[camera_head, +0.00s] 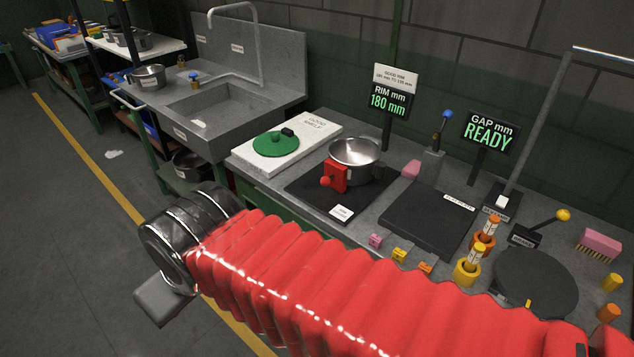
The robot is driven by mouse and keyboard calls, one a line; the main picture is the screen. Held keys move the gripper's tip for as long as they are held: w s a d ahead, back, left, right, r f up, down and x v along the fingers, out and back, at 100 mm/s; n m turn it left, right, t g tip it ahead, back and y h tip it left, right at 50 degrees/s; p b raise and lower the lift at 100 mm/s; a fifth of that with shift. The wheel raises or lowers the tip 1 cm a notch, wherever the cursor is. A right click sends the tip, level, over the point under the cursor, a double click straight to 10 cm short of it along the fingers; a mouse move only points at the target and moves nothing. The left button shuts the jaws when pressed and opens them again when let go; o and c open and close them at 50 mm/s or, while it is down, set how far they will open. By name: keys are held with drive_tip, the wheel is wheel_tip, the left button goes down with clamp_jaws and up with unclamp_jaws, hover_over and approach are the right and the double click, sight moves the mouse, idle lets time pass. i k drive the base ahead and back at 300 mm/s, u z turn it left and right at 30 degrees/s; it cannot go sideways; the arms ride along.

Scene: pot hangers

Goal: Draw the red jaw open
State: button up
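The red jaw (335,176) is a small red block with a round red knob on its front left. It stands on a black plate (306,199) on the bench, against the near side of a steel pot (354,149). I cannot tell whether the jaw touches the pot. My red bellows arm crosses the foreground. Its dark metal end is left of and nearer than the jaw, clear of it. Only a grey block of my gripper (164,298) shows beneath that end. Its fingertips cannot be made out, nor whether it holds anything.
A green lid (276,145) lies on a white board (246,158) left of the pot. Signs read "RIM mm 180 mm" (390,98) and "GAP mm READY" (488,132). A dark pad (428,220) and small coloured blocks lie to the right. A sink (215,108) stands behind left.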

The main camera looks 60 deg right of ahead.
sight(335, 173)
drive_tip(key=u, duration=0.05)
drive_tip(key=i, duration=0.95)
drive_tip(key=z, duration=0.05)
